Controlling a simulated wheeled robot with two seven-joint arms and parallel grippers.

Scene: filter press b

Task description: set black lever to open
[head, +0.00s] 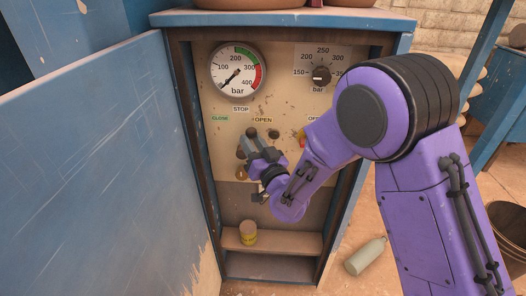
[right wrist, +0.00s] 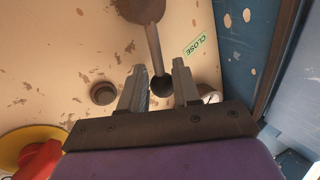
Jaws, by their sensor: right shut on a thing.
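The black lever shows in the right wrist view as a brown-grey stem with a black ball end (right wrist: 162,84). My right gripper (right wrist: 160,88) has one finger on each side of the ball and is shut on it. In the head view my right gripper (head: 252,142) is at the panel, below the STOP label (head: 240,109), and hides most of the lever. The green CLOSE label (head: 220,118) is left of the gripper and the OPEN label (head: 263,120) is just above right of it. My left gripper is not in view.
A pressure gauge (head: 236,70) and a black dial (head: 321,74) sit higher on the panel. A red and yellow control (head: 302,140) is partly behind my right arm. A blue door (head: 90,170) stands open at left.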

